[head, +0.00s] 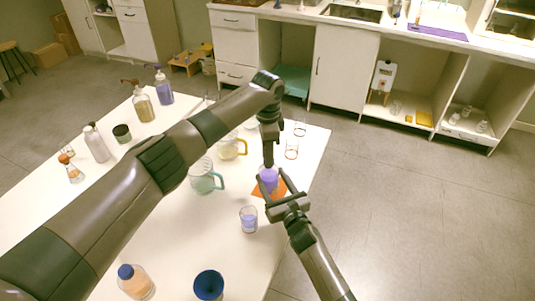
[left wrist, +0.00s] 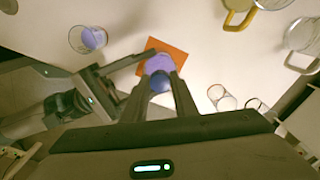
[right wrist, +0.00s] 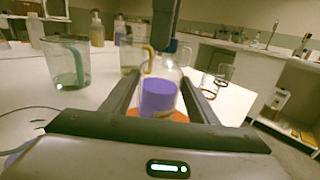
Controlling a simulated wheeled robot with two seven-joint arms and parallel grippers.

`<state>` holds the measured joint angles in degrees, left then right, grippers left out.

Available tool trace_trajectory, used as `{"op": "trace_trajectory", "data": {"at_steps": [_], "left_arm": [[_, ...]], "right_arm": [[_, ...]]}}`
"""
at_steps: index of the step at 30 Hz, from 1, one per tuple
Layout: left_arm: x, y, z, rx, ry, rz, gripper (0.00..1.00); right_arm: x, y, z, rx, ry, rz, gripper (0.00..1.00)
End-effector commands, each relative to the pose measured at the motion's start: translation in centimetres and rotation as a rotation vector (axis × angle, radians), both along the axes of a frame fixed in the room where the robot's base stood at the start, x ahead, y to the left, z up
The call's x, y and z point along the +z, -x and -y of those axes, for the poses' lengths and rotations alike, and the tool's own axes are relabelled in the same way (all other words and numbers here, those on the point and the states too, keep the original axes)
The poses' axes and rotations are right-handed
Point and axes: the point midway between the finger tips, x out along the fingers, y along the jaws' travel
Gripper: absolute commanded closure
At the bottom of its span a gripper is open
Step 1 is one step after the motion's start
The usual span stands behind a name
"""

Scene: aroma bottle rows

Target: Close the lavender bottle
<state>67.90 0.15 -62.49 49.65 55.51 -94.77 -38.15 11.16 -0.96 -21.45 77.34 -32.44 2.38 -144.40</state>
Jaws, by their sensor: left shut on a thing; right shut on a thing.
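The lavender bottle (head: 268,180) is clear with purple contents and stands upright on an orange square mat (left wrist: 172,48) near the table's right edge. My right gripper (right wrist: 160,92) is shut on the bottle's body from the side, a finger on each side of the purple part (right wrist: 158,100). My left gripper (left wrist: 160,92) points down from above and is shut on a blue cap (left wrist: 159,80) at the bottle's top. The cap also shows in the right wrist view (right wrist: 170,46), partly behind my left gripper. I cannot tell whether the cap is fully seated.
A glass with lavender liquid (head: 249,222), a blue cup (head: 209,287) and a blue-capped bottle (head: 134,284) stand towards the front. A teal jug (head: 203,180) and a yellow jug (head: 230,149) stand left of the bottle. Empty glasses (head: 292,149) stand behind it. Pump bottles (head: 143,106) are far left.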

Motion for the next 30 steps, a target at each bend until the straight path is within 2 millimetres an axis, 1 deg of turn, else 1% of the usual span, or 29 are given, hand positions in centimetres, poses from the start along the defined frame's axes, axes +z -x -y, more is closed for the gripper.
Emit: {"op": "trace_trajectory", "data": {"at_steps": [6,7,11,14,17,30], "left_arm": [[-0.38,0.02,0.02,-0.001,0.0,0.0,0.98],[-0.36,0.0,0.01,-0.001,0.0,0.0,0.98],[-0.34,-0.01,0.02,-0.023,0.0,0.0,0.98],[-0.34,-0.03,0.01,-0.091,0.0,0.0,0.98],[-0.34,-0.09,0.03,-0.21,0.0,0.0,0.98],[-0.33,-0.34,0.14,-0.877,0.0,0.0,0.98]], "right_arm": [[-0.11,0.03,0.03,-0.001,0.001,-0.002,0.86],[-0.11,0.03,0.03,-0.001,0.001,-0.002,1.0],[-0.12,0.03,0.03,-0.001,0.001,-0.002,1.0],[-0.12,0.03,0.03,-0.001,0.001,-0.002,1.0],[-0.12,0.03,0.03,-0.001,0.001,-0.002,1.0],[-0.13,0.03,0.04,-0.001,0.001,-0.002,1.0]]}}
